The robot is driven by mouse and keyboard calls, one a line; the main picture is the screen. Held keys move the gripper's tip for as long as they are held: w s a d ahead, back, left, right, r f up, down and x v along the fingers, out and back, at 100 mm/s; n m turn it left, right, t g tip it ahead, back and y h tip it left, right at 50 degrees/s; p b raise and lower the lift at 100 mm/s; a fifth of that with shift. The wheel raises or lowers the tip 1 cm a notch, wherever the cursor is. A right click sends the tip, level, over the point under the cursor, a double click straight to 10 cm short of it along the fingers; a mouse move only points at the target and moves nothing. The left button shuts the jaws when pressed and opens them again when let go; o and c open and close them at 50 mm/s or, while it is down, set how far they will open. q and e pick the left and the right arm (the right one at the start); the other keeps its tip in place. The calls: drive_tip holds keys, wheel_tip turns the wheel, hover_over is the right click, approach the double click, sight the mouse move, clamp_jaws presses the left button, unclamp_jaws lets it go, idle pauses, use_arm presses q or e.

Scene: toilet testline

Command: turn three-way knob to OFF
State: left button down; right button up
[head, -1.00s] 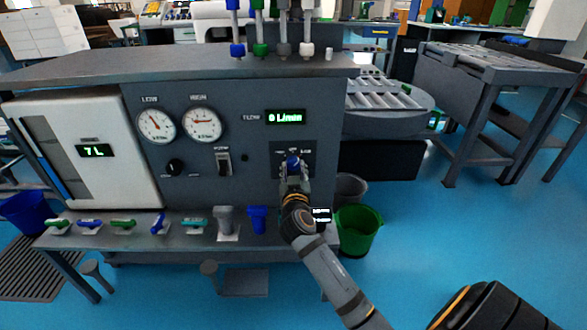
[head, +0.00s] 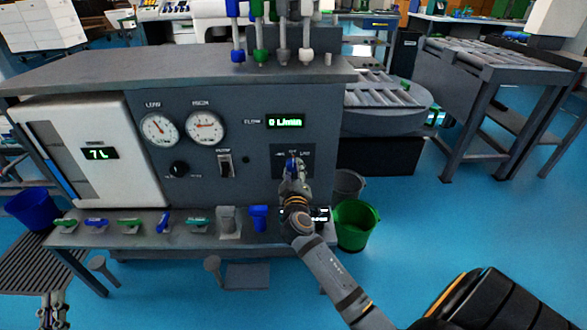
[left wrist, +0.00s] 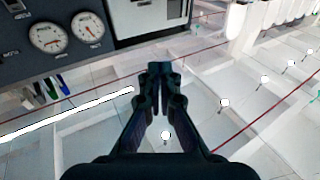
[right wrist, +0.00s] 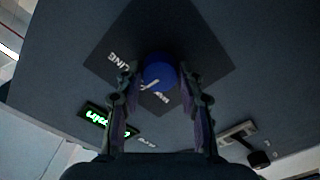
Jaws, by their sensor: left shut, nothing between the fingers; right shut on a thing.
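The blue three-way knob (head: 291,164) is on a dark plate at the right of the grey panel. My right gripper (head: 292,175) is shut on it. In the right wrist view the knob (right wrist: 158,70) sits between the two fingers (right wrist: 156,82). Its white pointer line slants toward the lower left there, between the LINE label and the small label below the knob, which is hard to read. My left gripper (head: 50,312) is low at the left edge of the head view, away from the panel. In the left wrist view its fingers (left wrist: 160,70) are together and empty.
The flow display (head: 286,121) reads 0 L/min. Two gauges (head: 160,129), a black dial (head: 179,169) and a pump switch (head: 225,165) are left of the knob. A ledge (head: 100,238) with several handles runs below. A green bucket (head: 354,236) stands right of my right arm.

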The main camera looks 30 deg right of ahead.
use_arm(q)
drive_tip(key=shift+s+f+g, duration=0.1)
drive_tip(key=shift+f+g, duration=0.5)
drive_tip(key=shift+f, duration=0.65)
drive_tip(key=shift+s+f+g, duration=0.1)
drive_tip(key=shift+f+g, duration=0.5)
drive_tip(key=shift+f, duration=0.65)
use_arm(e)
drive_tip(key=shift+n, duration=0.5)
drive_tip(key=o, duration=1.2)
drive_tip(key=shift+c, duration=0.2)
drive_tip(key=v, duration=1.2)
drive_tip(key=shift+s, duration=0.1)
